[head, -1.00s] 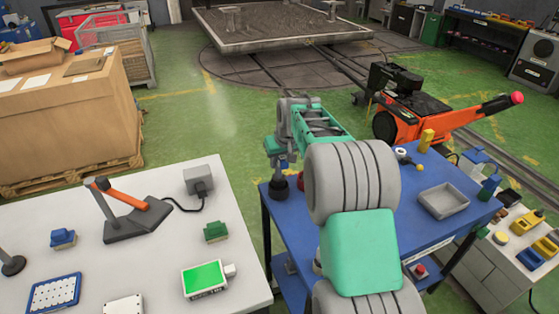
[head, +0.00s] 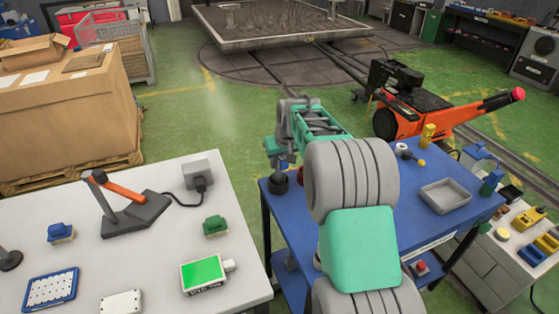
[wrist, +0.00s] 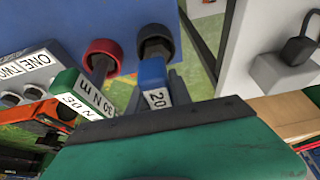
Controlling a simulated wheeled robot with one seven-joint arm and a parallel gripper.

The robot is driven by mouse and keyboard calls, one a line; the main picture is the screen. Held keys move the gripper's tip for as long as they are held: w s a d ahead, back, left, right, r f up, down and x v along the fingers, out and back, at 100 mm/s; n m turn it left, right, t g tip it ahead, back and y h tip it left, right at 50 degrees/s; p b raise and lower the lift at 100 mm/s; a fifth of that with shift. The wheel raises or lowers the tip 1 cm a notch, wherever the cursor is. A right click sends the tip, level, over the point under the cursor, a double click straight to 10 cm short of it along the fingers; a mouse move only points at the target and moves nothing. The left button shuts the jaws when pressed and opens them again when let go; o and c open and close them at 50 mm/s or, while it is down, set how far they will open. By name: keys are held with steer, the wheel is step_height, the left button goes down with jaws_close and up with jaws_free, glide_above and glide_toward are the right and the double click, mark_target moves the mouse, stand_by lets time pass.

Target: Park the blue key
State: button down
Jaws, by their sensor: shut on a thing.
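The blue key (wrist: 153,78), labelled 20, sits between the two fingers of my gripper (wrist: 160,90) in the wrist view. The gripper is shut on its blue block. A dark round collar (wrist: 155,45) lies just past the key over the blue cart top. I cannot tell whether the key's lower end is inside it. A green key (wrist: 88,92) with a 30 N m label is to the left, by a red collar (wrist: 102,52). In the head view my gripper (head: 281,164) is at the blue cart's left edge, partly hidden by my arm.
The blue cart (head: 415,232) carries a grey tray (head: 445,196) and a yellow block (head: 427,136). The white table (head: 140,262) at left holds a stand with an orange lever (head: 125,192), a blue block (head: 60,233) and a green block (head: 215,226). Green floor lies between them.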

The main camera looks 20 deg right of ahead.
mark_target(283, 158)
steer(key=shift+f+b, duration=0.65)
steer(key=shift+f, duration=0.35)
steer(key=c, duration=1.1)
jaws_free()
steer(key=b+v, duration=0.1)
steer(key=v, duration=0.6)
steer(key=shift+s+r, duration=0.15)
steer(key=shift+r, duration=0.25)
